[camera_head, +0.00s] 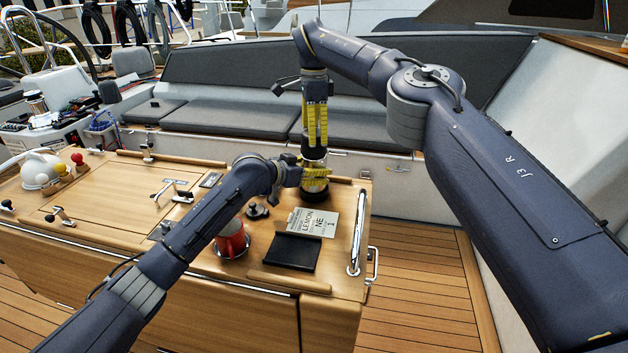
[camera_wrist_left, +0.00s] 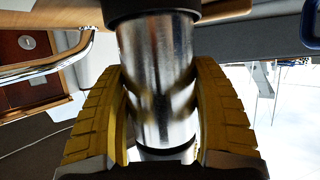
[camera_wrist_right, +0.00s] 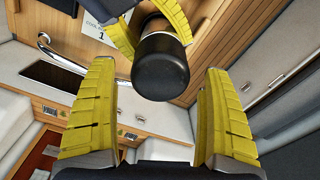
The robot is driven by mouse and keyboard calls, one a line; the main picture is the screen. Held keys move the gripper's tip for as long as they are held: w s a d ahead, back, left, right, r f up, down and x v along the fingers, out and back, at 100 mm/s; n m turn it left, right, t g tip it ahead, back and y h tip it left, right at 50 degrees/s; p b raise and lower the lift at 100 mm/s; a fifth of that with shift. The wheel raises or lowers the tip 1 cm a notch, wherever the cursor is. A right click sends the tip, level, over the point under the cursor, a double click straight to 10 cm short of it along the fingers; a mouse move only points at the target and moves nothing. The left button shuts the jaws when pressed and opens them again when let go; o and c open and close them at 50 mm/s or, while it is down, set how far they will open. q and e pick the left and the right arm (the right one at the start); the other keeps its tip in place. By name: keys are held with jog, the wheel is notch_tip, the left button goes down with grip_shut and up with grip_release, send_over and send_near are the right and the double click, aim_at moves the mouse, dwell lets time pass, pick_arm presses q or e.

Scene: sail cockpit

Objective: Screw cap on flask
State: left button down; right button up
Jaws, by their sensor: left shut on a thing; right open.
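The silver flask (camera_wrist_left: 158,75) stands between the yellow fingers of my left gripper (camera_wrist_left: 165,130), which is shut on its body. In the head view the flask (camera_head: 315,195) is mostly hidden behind my left gripper (camera_head: 315,173), at the table's far right corner. The black cap (camera_wrist_right: 160,65) is at the flask's upper end; I cannot tell how tightly it sits. My right gripper (camera_wrist_right: 160,75) points down from above and is open. The cap lies between and just beyond its fingertips, apparently untouched. My right gripper also shows in the head view (camera_head: 315,143).
A wooden cockpit table (camera_head: 115,200) carries a red container (camera_head: 232,240), a dark knob (camera_head: 257,211), a printed card (camera_head: 313,224) and a black pad (camera_head: 291,251). A metal rail (camera_head: 356,232) runs along its right edge. Grey cushioned benches (camera_head: 235,115) stand behind.

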aim_at(314, 147)
jog(key=shift+f, duration=2.35)
